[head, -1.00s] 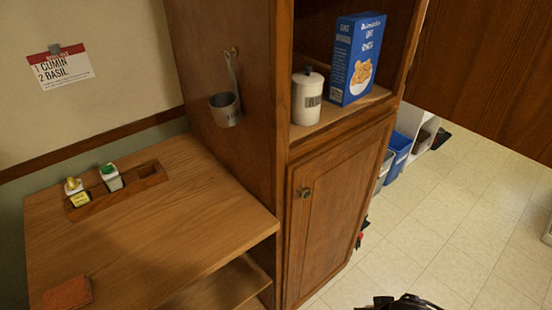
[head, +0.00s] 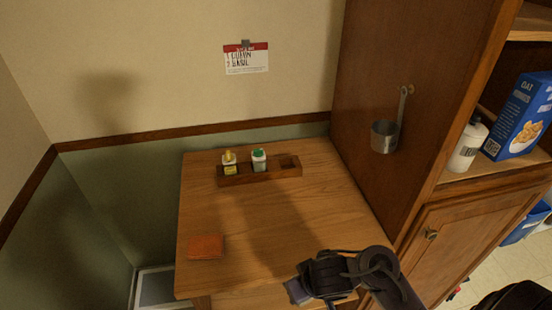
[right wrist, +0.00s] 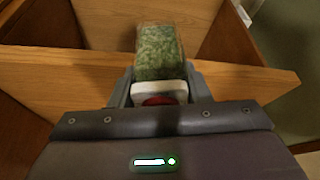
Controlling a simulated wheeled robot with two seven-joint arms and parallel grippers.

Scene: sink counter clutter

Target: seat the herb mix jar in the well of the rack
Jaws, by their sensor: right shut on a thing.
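The wooden rack (head: 290,175) stands at the back of the small table. It holds a jar with a yellow cap (head: 229,163) in its left well and a jar with a green cap (head: 259,160) beside it. The right well (head: 288,162) looks empty. My right gripper (right wrist: 160,92) is shut on a jar of green herbs (right wrist: 160,52) with a white collar and red cap, cap end towards the wrist. In the head view my right gripper (head: 299,290) is over the table's front edge, well short of the rack; the held jar cannot be made out there. My left gripper is not in view.
An orange-brown square (head: 206,246) lies at the table's front left. A card (head: 246,59) hangs on the wall. A metal cup (head: 385,136) hangs on the cabinet side, right of the table. A white canister (head: 467,146) and blue box (head: 519,117) stand on the shelf. The table's middle is clear.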

